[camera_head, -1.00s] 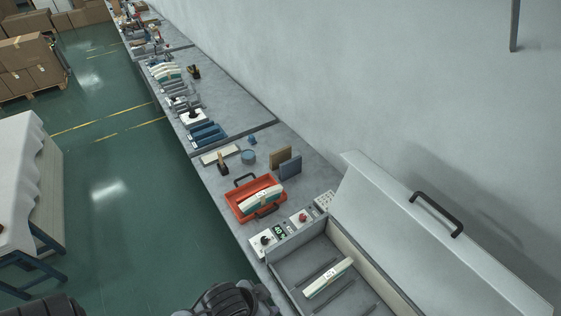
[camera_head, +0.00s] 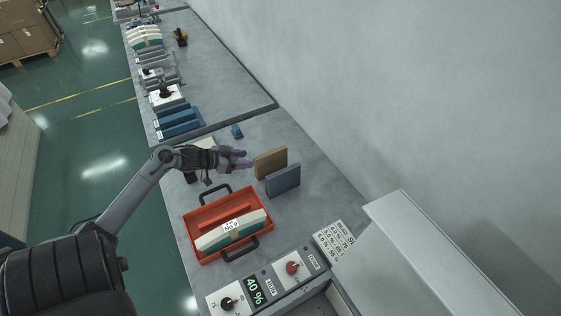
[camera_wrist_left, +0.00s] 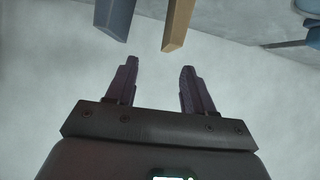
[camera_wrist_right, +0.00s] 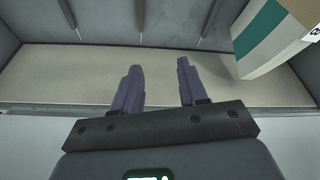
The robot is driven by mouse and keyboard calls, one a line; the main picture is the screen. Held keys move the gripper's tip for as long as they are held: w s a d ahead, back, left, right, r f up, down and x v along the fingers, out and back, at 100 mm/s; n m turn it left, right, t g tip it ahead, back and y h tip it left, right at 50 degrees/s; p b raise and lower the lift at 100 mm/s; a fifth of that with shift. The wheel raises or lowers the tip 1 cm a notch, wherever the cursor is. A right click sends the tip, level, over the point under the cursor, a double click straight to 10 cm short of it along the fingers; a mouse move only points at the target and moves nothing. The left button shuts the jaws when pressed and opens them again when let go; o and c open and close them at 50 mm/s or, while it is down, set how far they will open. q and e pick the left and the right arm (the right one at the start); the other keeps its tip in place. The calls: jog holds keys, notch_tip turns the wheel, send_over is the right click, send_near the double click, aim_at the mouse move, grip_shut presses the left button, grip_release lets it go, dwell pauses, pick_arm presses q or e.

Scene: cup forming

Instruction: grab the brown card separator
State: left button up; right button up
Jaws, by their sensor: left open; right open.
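The brown card separator (camera_head: 270,163) stands upright on the bench, just behind a similar blue separator (camera_head: 283,181). My left gripper (camera_head: 246,160) is open and empty, a short way left of the brown card in the head view. In the left wrist view the brown card's end (camera_wrist_left: 179,24) is ahead of my open left fingers (camera_wrist_left: 159,68), nearer the right finger, with a gap. The blue separator (camera_wrist_left: 116,16) is ahead to the left. My right gripper (camera_wrist_right: 159,66) is open and empty in the right wrist view; the head view does not show it.
A red tray (camera_head: 193,222) holding a white-and-teal stack (camera_head: 232,230) is in front of the cards. A control panel (camera_head: 292,268) is at the bottom. The right wrist view shows a pale ledge (camera_wrist_right: 60,80) and another white-and-teal block (camera_wrist_right: 272,38). A wall rises on the right.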

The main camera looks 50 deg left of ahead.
aim_at(264, 155)
pick_arm(q)
jog(key=shift+t, duration=0.3)
jog(key=w+f+b, duration=0.2)
jog(key=w, duration=0.1)
jog(key=w+a+f+b, duration=0.1)
jog(key=w, duration=0.1)
jog(key=shift+w, duration=0.15)
pick_arm(e)
jog(key=f, duration=0.3)
jog(key=s+d+f, duration=0.1)
jog(key=f, duration=0.1)
pick_arm(q)
jog(key=shift+b+x, duration=0.8)
jog(key=shift+x, duration=2.15)
pick_arm(e)
jog(key=shift+w+a+f, duration=0.1)
jog(key=shift+f, duration=0.55)
pick_arm(q)
jog(key=shift+c, duration=0.3)
grip_shut()
